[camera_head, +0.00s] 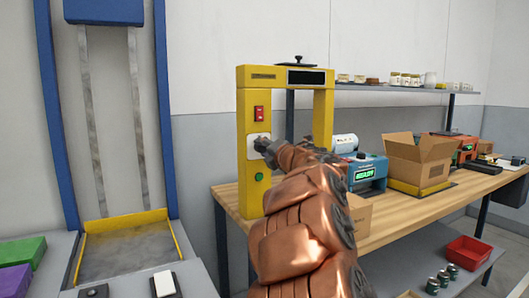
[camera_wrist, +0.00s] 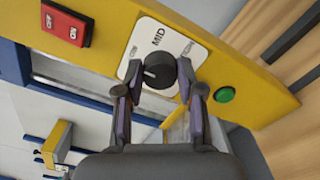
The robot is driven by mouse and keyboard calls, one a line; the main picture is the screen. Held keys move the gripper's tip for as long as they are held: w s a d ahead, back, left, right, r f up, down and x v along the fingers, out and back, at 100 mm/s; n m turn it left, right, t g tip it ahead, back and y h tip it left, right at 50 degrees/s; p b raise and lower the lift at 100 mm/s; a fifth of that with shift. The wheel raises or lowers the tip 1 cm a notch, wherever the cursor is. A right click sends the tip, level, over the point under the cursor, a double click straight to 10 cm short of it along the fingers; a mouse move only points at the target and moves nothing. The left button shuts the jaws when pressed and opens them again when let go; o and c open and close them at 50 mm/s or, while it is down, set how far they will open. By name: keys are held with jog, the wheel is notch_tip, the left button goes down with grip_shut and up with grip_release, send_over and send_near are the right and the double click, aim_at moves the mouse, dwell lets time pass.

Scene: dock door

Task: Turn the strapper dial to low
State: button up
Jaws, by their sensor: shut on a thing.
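The yellow strapper (camera_head: 251,198) is an arch standing at the left end of the wooden workbench. In the wrist view, its black round dial (camera_wrist: 160,70) sits on a white plate (camera_wrist: 148,36) marked MID, with smaller labels on either side that are hard to read. A small white mark shows on the dial's left part. My gripper (camera_wrist: 160,88) has one finger on each side of the dial and is shut on it. In the head view, my gripper (camera_head: 265,146) reaches the white plate and hides the dial.
A red ON/OFF switch (camera_wrist: 66,24) and a green button (camera_wrist: 224,94) flank the plate. Beyond the arch, the workbench (camera_head: 405,214) holds an open carton (camera_head: 418,157) and a blue device (camera_head: 367,173) reading READY. A shelf (camera_head: 405,90) with jars runs above.

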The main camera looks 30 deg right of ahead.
dwell(0.4)
jog(key=o, duration=1.1)
jog(key=shift+o, duration=0.2)
jog(key=s+a, duration=0.1)
jog(key=s, duration=1.1)
